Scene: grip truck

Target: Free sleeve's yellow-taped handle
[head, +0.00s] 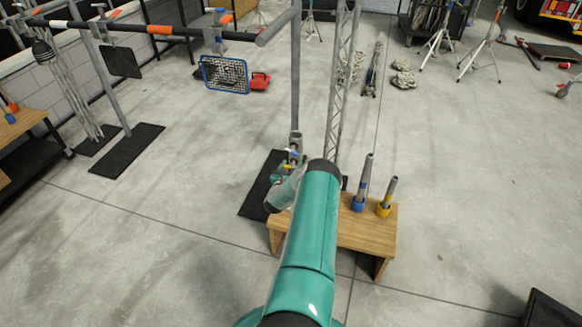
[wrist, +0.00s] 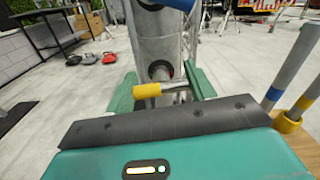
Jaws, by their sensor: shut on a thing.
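The sleeve (wrist: 160,45) is a grey metal tube on an upright pole, filling the upper middle of the wrist view. Its yellow-taped handle (wrist: 147,90) lies sideways across the front of it, low on the tube. My gripper (wrist: 162,88) has its two green fingers on either side of this handle and is shut on it. A blue part (wrist: 180,3) shows at the top edge, cut off by the frame. In the head view the sleeve (head: 295,143) shows small above my teal arm, which hides most of my gripper.
A wooden bench (head: 350,236) stands right of my arm, bearing a blue-collared tube (head: 363,185) and a yellow-collared tube (head: 386,198). A lattice mast (head: 340,90) rises close behind. A blue-framed mesh (head: 224,75) hangs at the upper left.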

